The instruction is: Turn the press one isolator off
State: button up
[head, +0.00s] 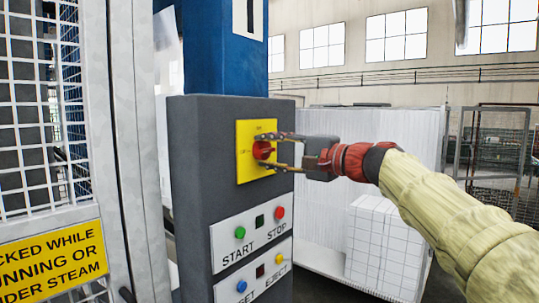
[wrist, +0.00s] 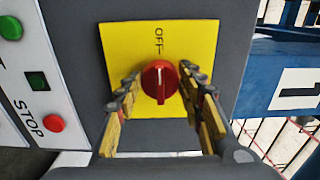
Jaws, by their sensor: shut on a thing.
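The press one isolator is a red rotary knob (head: 262,150) on a yellow plate (head: 243,168), on the front of a dark grey pillar. In the wrist view the red knob (wrist: 160,82) sits mid-plate, its white pointer line towards the OFF mark (wrist: 158,42) at the top of that picture. My gripper (head: 270,150) reaches in from the right, its fingers on either side of the knob. It is shut on the knob; the finger contact is hard to see in the wrist view (wrist: 160,90).
Below the isolator, a white panel (head: 255,228) carries a green START button (head: 240,233) and a red STOP button (head: 279,212). A lower panel has blue and yellow EJECT-row buttons. A mesh guard (head: 35,110) stands left. White blocks (head: 383,245) stand behind my arm.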

jog(key=shift+f, duration=0.1)
jog(key=o, duration=1.2)
jog(key=shift+c, duration=0.2)
jog(key=shift+d, duration=0.1)
jog(key=v, duration=1.2)
